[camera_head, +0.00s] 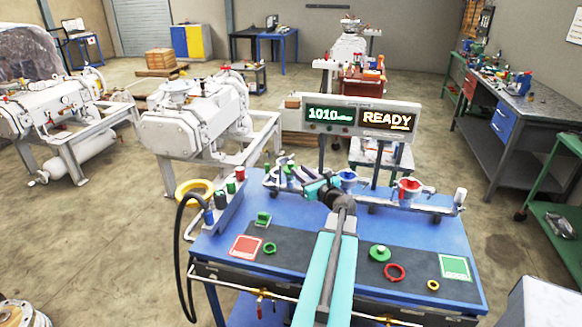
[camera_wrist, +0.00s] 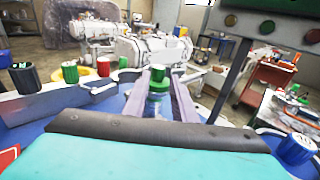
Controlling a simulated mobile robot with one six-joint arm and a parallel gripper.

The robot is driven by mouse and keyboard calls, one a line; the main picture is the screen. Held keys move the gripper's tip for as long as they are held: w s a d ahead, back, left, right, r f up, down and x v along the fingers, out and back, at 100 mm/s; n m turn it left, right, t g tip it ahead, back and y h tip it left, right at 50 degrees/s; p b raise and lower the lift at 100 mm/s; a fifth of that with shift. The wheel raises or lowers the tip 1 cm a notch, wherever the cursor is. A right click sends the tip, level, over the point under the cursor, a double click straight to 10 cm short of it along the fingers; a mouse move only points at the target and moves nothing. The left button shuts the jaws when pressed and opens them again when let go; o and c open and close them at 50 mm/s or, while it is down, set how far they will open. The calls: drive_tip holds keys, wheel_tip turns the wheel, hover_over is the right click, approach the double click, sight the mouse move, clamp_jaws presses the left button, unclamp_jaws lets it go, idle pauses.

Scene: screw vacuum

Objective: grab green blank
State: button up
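A green round piece with a raised knob (camera_head: 380,253) lies on the dark mat on the blue table, right of my arm. It looks like the green blank, though I cannot be sure. My gripper (camera_wrist: 157,94) is open, its two grey fingers apart. It is above the back of the table (camera_head: 315,187), pointing left, away from the round piece. In the wrist view, a green-capped fitting with a bluish body (camera_wrist: 158,84) shows between the fingers. I see no clear contact with it.
The mat also holds a red ring (camera_head: 395,272), a small yellow ring (camera_head: 433,285), a red square (camera_head: 246,247) and a green square (camera_head: 455,267). Fittings line the table's back, including a red funnel-like one (camera_head: 410,188). A display panel (camera_head: 360,118) reading READY stands behind.

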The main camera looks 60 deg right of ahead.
sight(292, 165)
drive_tip(key=shift+x, duration=1.1)
drive_tip(key=shift+p, duration=0.3)
drive_tip(key=shift+p+x, duration=1.05)
drive_tip(key=shift+x, duration=0.55)
drive_tip(key=shift+p+x, duration=0.35)
drive_tip(key=shift+x, duration=0.65)
drive_tip(key=shift+c, duration=0.4)
clamp_jaws()
